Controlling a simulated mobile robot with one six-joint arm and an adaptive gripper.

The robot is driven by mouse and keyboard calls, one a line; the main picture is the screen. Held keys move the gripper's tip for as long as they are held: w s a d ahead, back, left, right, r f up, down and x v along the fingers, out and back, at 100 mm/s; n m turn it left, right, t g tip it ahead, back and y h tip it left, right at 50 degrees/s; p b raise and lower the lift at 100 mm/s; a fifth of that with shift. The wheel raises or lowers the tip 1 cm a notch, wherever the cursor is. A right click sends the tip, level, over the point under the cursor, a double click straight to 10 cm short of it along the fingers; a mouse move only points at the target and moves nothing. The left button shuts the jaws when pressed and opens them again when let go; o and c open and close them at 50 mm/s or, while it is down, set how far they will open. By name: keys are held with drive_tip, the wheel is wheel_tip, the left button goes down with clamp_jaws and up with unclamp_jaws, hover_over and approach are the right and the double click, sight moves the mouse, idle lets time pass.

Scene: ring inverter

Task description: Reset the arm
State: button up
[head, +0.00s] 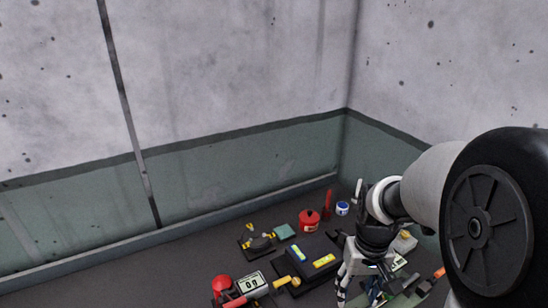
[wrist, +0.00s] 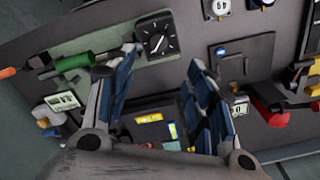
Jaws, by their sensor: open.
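My gripper (head: 358,288) hangs at the lower right of the head view, at the end of my arm, above a dark work surface. In the wrist view its two blue-padded fingers (wrist: 163,62) are spread wide apart, with nothing held between them. A dark box with yellow and blue labels (head: 310,262) lies left of the gripper in the head view. In the wrist view a labelled dark box (wrist: 150,128) shows low between the fingers, partly hidden by them. A panel with a black dial (wrist: 157,39) shows beyond the fingertips.
A counter display (head: 252,284), a red pot (head: 309,220), a blue-and-white roll (head: 342,208) and a teal block (head: 285,232) sit on the surface. A green-handled tool (wrist: 78,62) lies left in the wrist view. Walls stand behind; the surface at far left is clear.

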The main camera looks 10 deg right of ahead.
drive_tip(key=s+a+r+n+t, duration=0.1)
drive_tip(key=s+a+r+t, duration=0.3)
drive_tip(key=s+a+r, duration=0.6)
drive_tip(key=s+r, duration=0.2)
drive_tip(key=s, duration=0.1)
drive_tip(key=shift+s+a+n+t, duration=0.3)
drive_tip(key=shift+n, duration=0.1)
